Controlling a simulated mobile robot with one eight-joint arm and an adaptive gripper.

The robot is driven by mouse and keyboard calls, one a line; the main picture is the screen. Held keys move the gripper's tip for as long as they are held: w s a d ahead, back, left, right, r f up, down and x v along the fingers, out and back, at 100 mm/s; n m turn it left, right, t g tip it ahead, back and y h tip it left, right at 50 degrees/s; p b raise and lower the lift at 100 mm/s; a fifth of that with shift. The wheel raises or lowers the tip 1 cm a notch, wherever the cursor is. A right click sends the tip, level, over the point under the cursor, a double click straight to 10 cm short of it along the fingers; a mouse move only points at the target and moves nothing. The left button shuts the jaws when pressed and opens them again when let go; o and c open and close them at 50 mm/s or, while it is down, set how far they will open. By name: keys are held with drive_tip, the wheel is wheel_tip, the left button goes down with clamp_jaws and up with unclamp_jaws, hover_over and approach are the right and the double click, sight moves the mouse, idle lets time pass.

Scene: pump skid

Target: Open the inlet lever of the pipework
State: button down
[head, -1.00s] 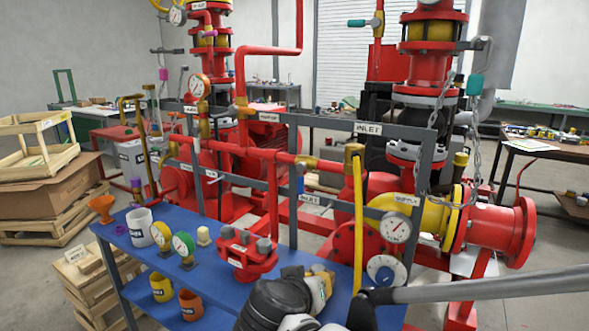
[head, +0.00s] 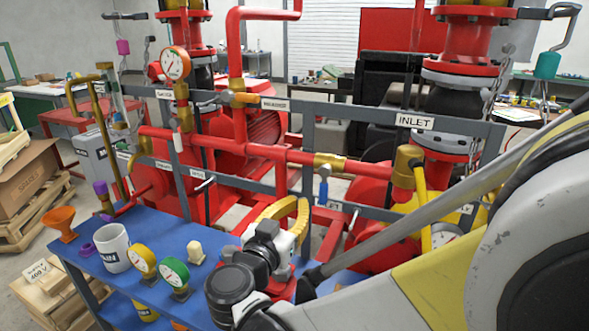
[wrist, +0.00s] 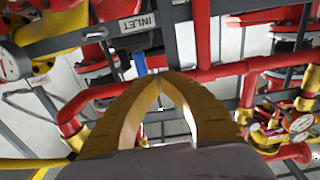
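The inlet lever is a small blue handle (head: 323,190) hanging below a brass valve (head: 329,162) on the red pipe, beside a small label plate. My gripper (head: 302,207) has yellow curved fingers and is just left of and slightly below the lever in the head view, apparently nearer to me. In the wrist view the gripper (wrist: 161,80) has its fingertips together with nothing visible between them. There the blue lever (wrist: 140,63) shows just beyond and left of the tips, near an upside-down INLET label (wrist: 138,22). Contact cannot be told.
A grey frame carries a larger INLET sign (head: 415,121). Red pipe (head: 270,150) runs across in front of it. The blue bench (head: 95,255) holds a white mug (head: 112,247), an orange funnel (head: 61,222) and gauges (head: 174,271).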

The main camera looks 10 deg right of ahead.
sight(320, 194)
drive_tip(key=w+d, duration=0.1)
drive_tip(key=d, duration=0.1)
drive_tip(key=w+d, duration=0.2)
drive_tip(key=w+d+f, duration=0.1)
drive_tip(key=w+d, duration=0.1)
drive_tip(key=shift+d, duration=0.25)
drive_tip(key=shift+s+d+r+p, duration=1.4)
drive_tip(key=shift+s+d+r, duration=0.35)
drive_tip(key=shift+d, duration=0.85)
drive_tip(key=f+b+v, duration=0.1)
drive_tip(key=v, duration=0.8)
drive_tip(key=shift+f, duration=0.25)
drive_tip(key=shift+w, duration=0.1)
